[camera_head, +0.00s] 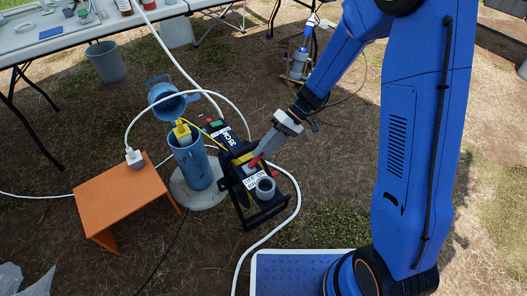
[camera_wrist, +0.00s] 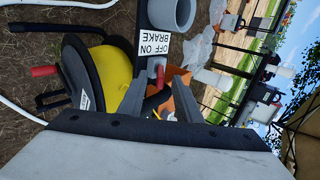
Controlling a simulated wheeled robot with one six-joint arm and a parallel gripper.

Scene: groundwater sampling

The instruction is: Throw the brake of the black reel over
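The black reel (camera_head: 262,213) stands in the middle of the head view, beside the blue well pipe. In the wrist view its yellow drum (camera_wrist: 112,68) sits inside a black flange. A white label reading OFF ON BRAKE (camera_wrist: 157,43) is on its frame. A red-tipped brake lever (camera_wrist: 160,74) shows just below the label in the wrist view. My gripper (camera_wrist: 162,85) is open, its two dark fingers on either side of the lever. Whether they touch it I cannot tell. In the head view my gripper (camera_head: 262,152) is over the reel.
A red crank handle (camera_wrist: 43,71) sticks out from the drum. The blue well pipe (camera_head: 193,165) and an orange stool (camera_head: 120,199) stand left. White hoses cross the ground nearby.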

